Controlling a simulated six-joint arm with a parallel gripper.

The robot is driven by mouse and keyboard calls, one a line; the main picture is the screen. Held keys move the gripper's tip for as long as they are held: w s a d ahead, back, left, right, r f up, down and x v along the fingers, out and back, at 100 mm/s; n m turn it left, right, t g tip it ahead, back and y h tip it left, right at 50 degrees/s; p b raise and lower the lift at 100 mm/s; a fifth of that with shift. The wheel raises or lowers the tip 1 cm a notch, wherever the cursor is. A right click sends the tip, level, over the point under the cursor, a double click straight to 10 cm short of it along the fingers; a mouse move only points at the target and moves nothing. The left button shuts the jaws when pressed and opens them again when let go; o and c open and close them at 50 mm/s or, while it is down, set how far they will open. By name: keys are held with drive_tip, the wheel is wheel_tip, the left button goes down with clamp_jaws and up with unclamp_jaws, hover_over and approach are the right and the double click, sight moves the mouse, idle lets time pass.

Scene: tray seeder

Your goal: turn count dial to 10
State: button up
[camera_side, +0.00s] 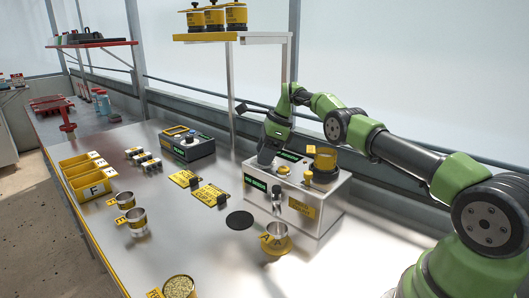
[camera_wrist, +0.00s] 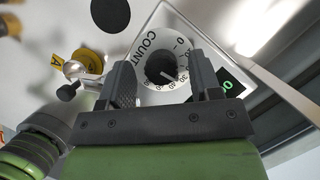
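The count dial (camera_wrist: 162,66) shows in the wrist view as a dark round knob inside a white ring marked COUNT with numbers. A light pointer line on the knob aims toward the lower right; the number it meets is too small to read surely. My gripper (camera_wrist: 163,80) is open, with one finger on each side of the knob and a visible gap to both. In the side view my gripper (camera_side: 266,160) is over the back left of the silver seeder box (camera_side: 325,205) and hides the dial. A green-digit display (camera_wrist: 229,85) is partly hidden by the right finger.
On the box stand a yellow-topped hopper (camera_side: 325,160) and a yellow button (camera_side: 283,170). A metal cup on a yellow base (camera_side: 276,240) stands in front. A black disc (camera_side: 239,220), yellow plates (camera_side: 209,195) and a dark control box (camera_side: 187,144) lie leftward.

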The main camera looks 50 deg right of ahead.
drive_tip(key=v, duration=0.7)
drive_tip(key=shift+r, duration=0.2)
drive_tip(key=shift+s, duration=0.1)
drive_tip(key=a+r+n+h, duration=0.2)
drive_tip(key=a+n+h, duration=0.45)
drive_tip(key=n, duration=0.85)
drive_tip(key=shift+g+h, duration=0.3)
drive_tip(key=shift+h, duration=0.05)
drive_tip(key=x, duration=1)
drive_tip(key=shift+d+r, duration=0.15)
drive_tip(key=shift+d, duration=0.1)
